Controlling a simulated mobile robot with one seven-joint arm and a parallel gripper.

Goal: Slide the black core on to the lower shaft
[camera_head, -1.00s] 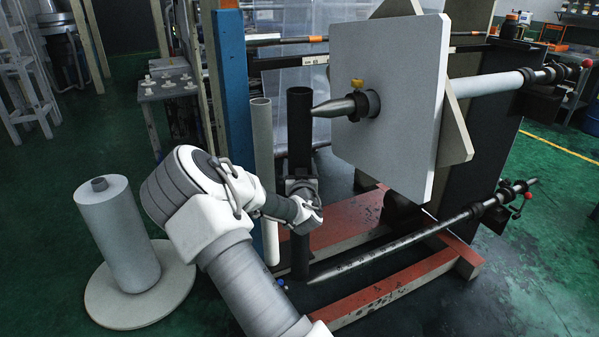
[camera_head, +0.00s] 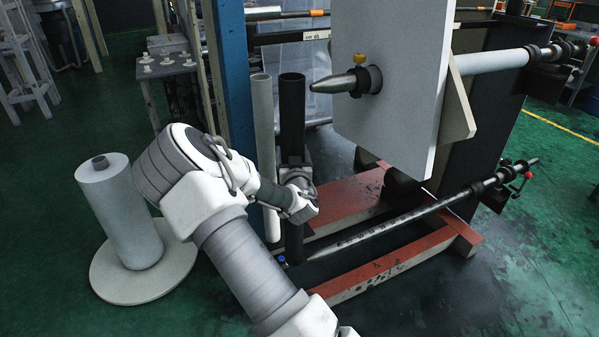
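The black core (camera_head: 292,110) is a long dark tube, upright. My gripper (camera_head: 296,178) is shut on it around mid-height; the fingers are partly hidden by the wrist and the core. The lower shaft (camera_head: 400,213) is a thin grey bar running from the stand at right to a pointed tip at left, low over the floor. The core's lower end is just left of this tip, apart from it in the picture; the depth gap is hard to tell. The core stands across the shaft's direction.
A pale tube (camera_head: 263,120) stands just left of the core, beside a blue post (camera_head: 232,90). The upper shaft (camera_head: 340,83) passes through a big white plate (camera_head: 400,100). Red beams (camera_head: 390,270) lie below the lower shaft. A white roll (camera_head: 125,215) stands on a round base at left.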

